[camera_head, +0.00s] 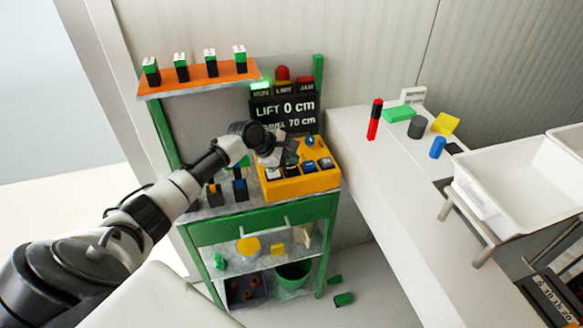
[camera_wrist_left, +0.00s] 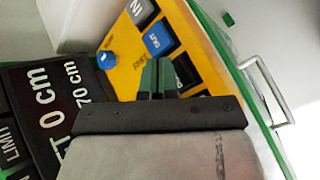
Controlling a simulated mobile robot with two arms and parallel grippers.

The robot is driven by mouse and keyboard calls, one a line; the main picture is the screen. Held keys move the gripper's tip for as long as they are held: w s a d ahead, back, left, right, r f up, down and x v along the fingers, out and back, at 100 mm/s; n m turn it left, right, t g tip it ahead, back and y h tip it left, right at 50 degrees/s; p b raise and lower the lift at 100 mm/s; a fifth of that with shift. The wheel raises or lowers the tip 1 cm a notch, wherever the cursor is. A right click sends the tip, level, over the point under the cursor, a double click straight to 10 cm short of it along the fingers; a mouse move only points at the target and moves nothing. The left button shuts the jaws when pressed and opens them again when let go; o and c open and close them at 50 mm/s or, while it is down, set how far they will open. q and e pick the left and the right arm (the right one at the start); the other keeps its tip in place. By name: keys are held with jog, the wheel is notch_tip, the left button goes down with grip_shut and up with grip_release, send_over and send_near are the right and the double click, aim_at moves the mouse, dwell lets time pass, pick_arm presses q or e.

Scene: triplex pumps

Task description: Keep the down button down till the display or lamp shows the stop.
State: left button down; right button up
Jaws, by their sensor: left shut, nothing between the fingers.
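The yellow control box (camera_head: 300,185) sits on the green bench, with a row of push buttons and a blue knob (camera_head: 310,141). The down button cannot be told by its label. The display (camera_head: 285,112) reads "LIFT 0 cm" and "TRAVEL 70 cm". Above it the green RUN lamp (camera_head: 261,85) glows; the red beacon (camera_head: 283,73) looks unlit. My left gripper (camera_head: 291,154) is shut and empty over the box. In the wrist view its green fingertips (camera_wrist_left: 158,77) overlap a dark button (camera_wrist_left: 187,70), beside a blue button (camera_wrist_left: 160,38); contact cannot be told. My right gripper is out of view.
An orange shelf (camera_head: 200,78) with several green-and-black blocks stands above the bench. A white counter (camera_head: 385,165) at right carries a red marker (camera_head: 374,118) and small items. A white bin (camera_head: 515,180) stands farther right. Green pieces (camera_head: 344,299) lie on the floor.

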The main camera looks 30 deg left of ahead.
aim_at(292, 169)
pick_arm(q)
jog(key=shift+f, duration=0.35)
jog(key=shift+f, duration=0.65)
dwell(2.0)
jog(key=shift+r, duration=0.1)
dwell(1.5)
jog(key=shift+r+p, duration=0.9)
jog(key=shift+p, duration=0.5)
jog(key=shift+r, duration=0.1)
notch_tip(292, 169, up, 5)
jog(key=p, duration=0.6)
